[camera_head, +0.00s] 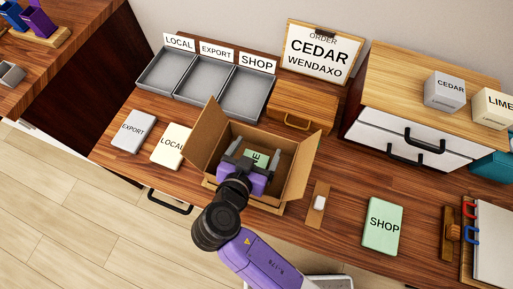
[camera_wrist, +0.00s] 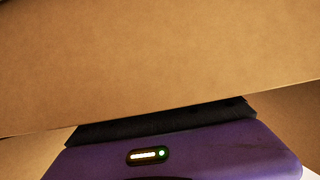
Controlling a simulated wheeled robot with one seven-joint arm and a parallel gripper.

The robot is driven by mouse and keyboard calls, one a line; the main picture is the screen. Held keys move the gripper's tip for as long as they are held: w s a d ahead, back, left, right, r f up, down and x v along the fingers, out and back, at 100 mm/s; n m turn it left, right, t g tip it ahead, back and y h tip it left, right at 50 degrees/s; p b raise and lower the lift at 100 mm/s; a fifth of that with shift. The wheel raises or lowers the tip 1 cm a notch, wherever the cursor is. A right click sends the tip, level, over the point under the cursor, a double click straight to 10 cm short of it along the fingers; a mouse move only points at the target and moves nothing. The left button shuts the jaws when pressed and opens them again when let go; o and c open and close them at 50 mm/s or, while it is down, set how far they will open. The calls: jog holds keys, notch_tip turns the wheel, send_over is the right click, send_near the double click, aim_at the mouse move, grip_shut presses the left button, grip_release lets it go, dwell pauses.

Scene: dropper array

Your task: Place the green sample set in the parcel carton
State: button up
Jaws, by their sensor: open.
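The open parcel carton (camera_head: 297,170) stands at the middle of the table with its flaps up. A green box (camera_head: 258,157) with a partly hidden label, a letter E showing, is inside the carton; it looks like the green sample set. My gripper (camera_head: 253,155) reaches down into the carton with its fingers apart, one on each side of the green box. I cannot tell whether they touch it. In the wrist view, brown cardboard (camera_wrist: 160,60) fills most of the picture, and the green box is hidden.
A pale green SHOP packet (camera_head: 382,226) lies right of the carton. EXPORT (camera_head: 133,131) and LOCAL (camera_head: 170,145) packets lie to the left. Grey trays (camera_head: 207,79) stand behind. CEDAR (camera_head: 444,91) and LIME (camera_head: 493,108) boxes sit on the drawer unit (camera_head: 415,75).

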jog(key=shift+r+p, duration=0.55)
jog(key=shift+r, duration=0.05)
jog(key=b+v, duration=0.1)
jog(key=v, duration=1.1)
